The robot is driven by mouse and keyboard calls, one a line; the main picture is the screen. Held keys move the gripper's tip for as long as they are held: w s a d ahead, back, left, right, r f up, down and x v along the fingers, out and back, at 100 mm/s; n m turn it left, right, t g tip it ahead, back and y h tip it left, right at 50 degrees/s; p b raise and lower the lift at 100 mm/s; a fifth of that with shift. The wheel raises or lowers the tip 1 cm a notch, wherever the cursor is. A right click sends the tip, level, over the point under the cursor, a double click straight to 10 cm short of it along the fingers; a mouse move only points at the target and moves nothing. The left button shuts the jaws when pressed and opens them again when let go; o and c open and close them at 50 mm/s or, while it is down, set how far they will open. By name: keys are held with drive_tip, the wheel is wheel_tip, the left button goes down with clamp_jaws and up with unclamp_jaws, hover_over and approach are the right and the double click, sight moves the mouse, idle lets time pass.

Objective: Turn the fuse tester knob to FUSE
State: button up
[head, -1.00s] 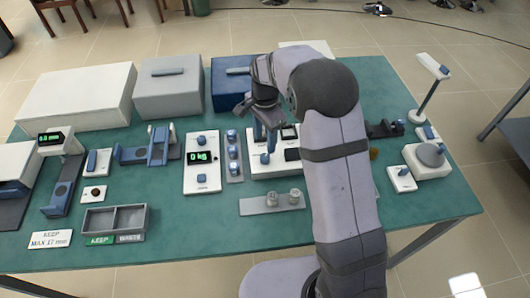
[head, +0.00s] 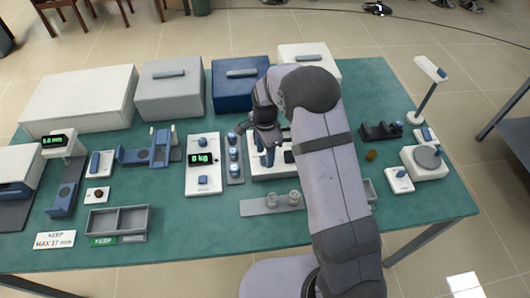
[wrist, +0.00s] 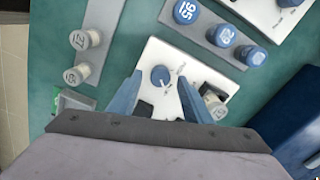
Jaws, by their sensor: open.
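The fuse tester is a white box (head: 275,174) near the middle of the table, partly hidden by my arm in the head view. Its white top (wrist: 190,65) fills the middle of the wrist view. The round blue knob (wrist: 160,77) has a white mark and small lettering beside it, too small to read surely. My gripper (head: 265,150) is over the tester in the head view. In the wrist view my gripper (wrist: 160,80) is open, with one blue finger on each side of the knob. I cannot tell whether the fingers touch it.
A grey strip with blue numbered caps (wrist: 220,36) lies beside the tester. A grey plate with two light cylinders (head: 272,203) is in front of it. A white panel with a display (head: 201,180) stands to the left. A blue box (head: 238,88) stands behind.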

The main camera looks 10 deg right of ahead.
drive_tip(key=shift+f, duration=0.5)
drive_tip(key=c, duration=1.1)
drive_tip(key=shift+o, duration=0.2)
